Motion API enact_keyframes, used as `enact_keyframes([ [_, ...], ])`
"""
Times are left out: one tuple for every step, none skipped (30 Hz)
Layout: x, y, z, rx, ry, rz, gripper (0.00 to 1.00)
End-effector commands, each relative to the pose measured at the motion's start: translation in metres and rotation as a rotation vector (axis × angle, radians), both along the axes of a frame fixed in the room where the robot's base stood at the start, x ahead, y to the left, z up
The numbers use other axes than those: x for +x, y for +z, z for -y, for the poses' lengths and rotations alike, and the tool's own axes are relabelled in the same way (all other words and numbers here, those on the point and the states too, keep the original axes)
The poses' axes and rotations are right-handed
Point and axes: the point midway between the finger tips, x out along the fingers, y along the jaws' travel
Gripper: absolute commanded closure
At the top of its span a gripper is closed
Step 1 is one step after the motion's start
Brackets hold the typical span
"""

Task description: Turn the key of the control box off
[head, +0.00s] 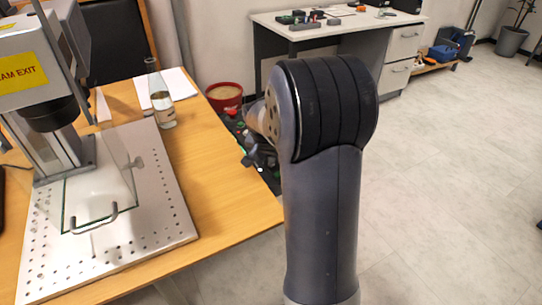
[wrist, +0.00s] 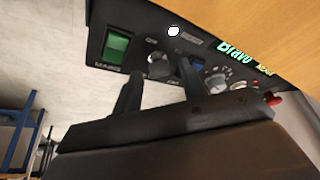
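The control box (wrist: 85,48) is a black panel under the wooden tabletop edge in the wrist view, tilted in the picture. It carries a green rocker switch (wrist: 117,45), a round silvery key switch (wrist: 158,66), a knob with a dial (wrist: 217,79) and a red button (wrist: 272,98). My gripper (wrist: 160,72) is open, with one dark finger on each side of the key switch. The fingertips are close to the panel; I cannot tell whether they touch the key. In the head view my gripper is hidden behind my arm.
The wooden table (head: 225,185) holds the laser marker (head: 45,90), its perforated plate (head: 165,220) and a glass bottle (head: 159,95). A red bin (head: 225,96) stands beyond its edge.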

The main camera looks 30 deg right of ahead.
Motion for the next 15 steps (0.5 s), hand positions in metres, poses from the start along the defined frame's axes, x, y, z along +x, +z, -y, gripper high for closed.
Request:
enact_keyframes([
  [0.0, 0.0001, 0.0, 0.0, 0.0, 0.0, 0.65],
  [0.0, 0.0001, 0.0, 0.0, 0.0, 0.0, 0.67],
  [-0.0001, 0.0001, -0.0001, 0.0, 0.0, 0.0, 0.7],
  [-0.0001, 0.0001, -0.0002, 0.0, 0.0, 0.0, 0.73],
  [-0.0001, 0.0001, -0.0001, 0.0, 0.0, 0.0, 0.75],
  [-0.0001, 0.0001, -0.0002, 0.0, 0.0, 0.0, 0.78],
  [-0.0001, 0.0001, -0.0002, 0.0, 0.0, 0.0, 0.81],
  [-0.0001, 0.0001, -0.0002, 0.0, 0.0, 0.0, 0.83],
  [-0.0001, 0.0001, -0.0001, 0.0, 0.0, 0.0, 0.87],
  [-0.0001, 0.0001, -0.0002, 0.0, 0.0, 0.0, 0.89],
  [-0.0001, 0.0001, -0.0002, 0.0, 0.0, 0.0, 0.92],
  [-0.0001, 0.0001, -0.0002, 0.0, 0.0, 0.0, 0.95],
  [-0.0001, 0.0001, -0.0003, 0.0, 0.0, 0.0, 0.97],
  [-0.0001, 0.0001, -0.0003, 0.0, 0.0, 0.0, 1.0],
  [-0.0001, 0.0001, -0.0003, 0.0, 0.0, 0.0, 1.0],
])
